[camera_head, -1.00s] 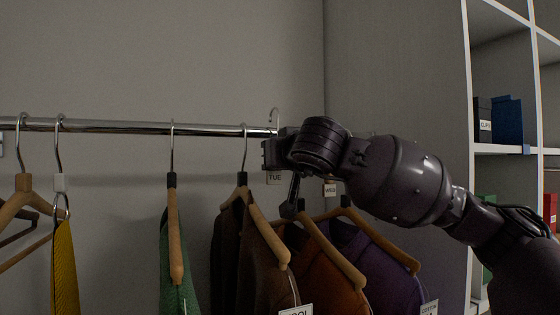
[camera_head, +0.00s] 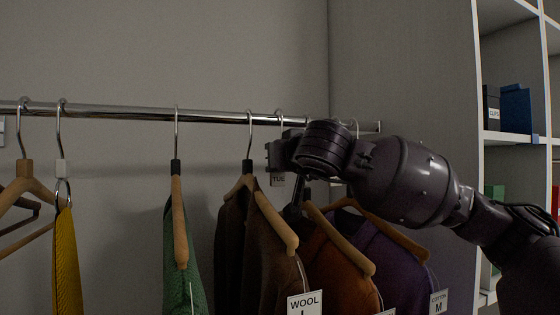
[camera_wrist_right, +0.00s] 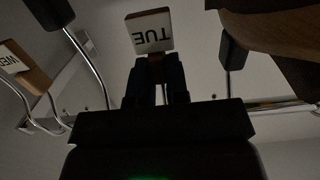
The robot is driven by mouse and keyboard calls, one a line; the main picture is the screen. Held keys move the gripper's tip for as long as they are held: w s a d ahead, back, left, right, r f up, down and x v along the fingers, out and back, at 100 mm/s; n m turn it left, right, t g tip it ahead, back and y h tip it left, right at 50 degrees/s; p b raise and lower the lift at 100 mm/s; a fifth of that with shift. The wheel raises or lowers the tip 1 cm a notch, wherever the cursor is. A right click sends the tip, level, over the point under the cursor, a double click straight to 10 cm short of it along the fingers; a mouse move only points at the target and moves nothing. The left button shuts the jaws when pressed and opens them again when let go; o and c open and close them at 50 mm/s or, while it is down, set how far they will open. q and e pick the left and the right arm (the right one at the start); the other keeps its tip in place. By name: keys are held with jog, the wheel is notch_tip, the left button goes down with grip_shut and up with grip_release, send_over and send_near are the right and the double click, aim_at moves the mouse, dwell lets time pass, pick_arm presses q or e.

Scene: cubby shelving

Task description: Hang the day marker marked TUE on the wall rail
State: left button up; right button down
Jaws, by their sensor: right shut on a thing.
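My right gripper (camera_head: 279,160) comes in from the right, just below the wall rail (camera_head: 210,115), and is shut on the TUE day marker. In the right wrist view the marker (camera_wrist_right: 149,32) shows upside down beyond the fingers (camera_wrist_right: 156,80). A thin metal hook (camera_head: 280,117) rises above the gripper at the rail and appears to be the marker's. I cannot tell whether it bears on the rail. My left gripper is not in view.
Hangers with a brown garment (camera_head: 255,245), an orange garment (camera_head: 335,275) and a purple garment (camera_head: 385,265) crowd around the gripper. A green garment (camera_head: 185,260) hangs left. A WED marker (camera_wrist_right: 22,65) is at left in the wrist view. White cubby shelving (camera_head: 510,138) stands right.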

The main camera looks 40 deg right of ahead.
jog(key=c, duration=1)
grip_release()
jog(key=shift+c, duration=0.2)
jog(key=v, duration=1.1)
jog(key=shift+w, duration=0.1)
